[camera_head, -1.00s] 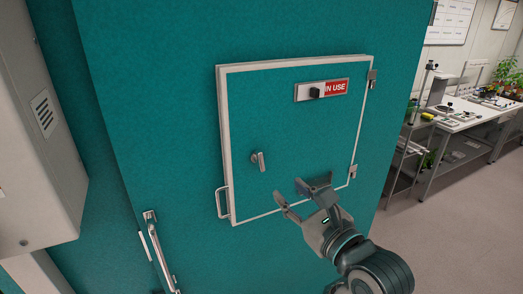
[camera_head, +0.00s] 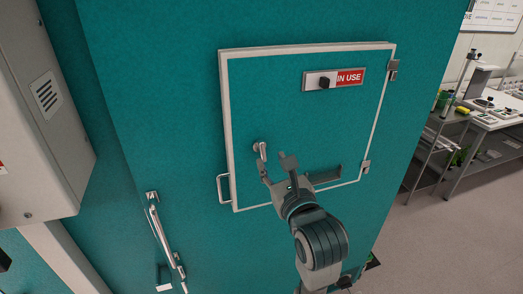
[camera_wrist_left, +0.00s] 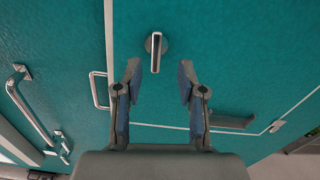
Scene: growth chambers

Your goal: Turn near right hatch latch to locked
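The hatch (camera_head: 300,125) is a teal panel with a white frame on a teal chamber wall, and it is closed. Its latch (camera_head: 262,150) is a small silver lever on a round base at the lower left of the panel. In the left wrist view the latch (camera_wrist_left: 156,52) hangs about straight down. My left gripper (camera_head: 274,163) is open and empty just below and right of the latch. In the left wrist view its fingers (camera_wrist_left: 159,72) stand either side of the lever's line, apart from it. My right gripper is not in view.
A slider with a red "IN USE" sign (camera_head: 333,80) sits high on the hatch. A grey bar (camera_head: 325,176) is low on it, and a pull handle (camera_head: 223,188) is at its left edge. A long silver door handle (camera_head: 160,235) is lower left. Shelves and benches (camera_head: 490,115) stand right.

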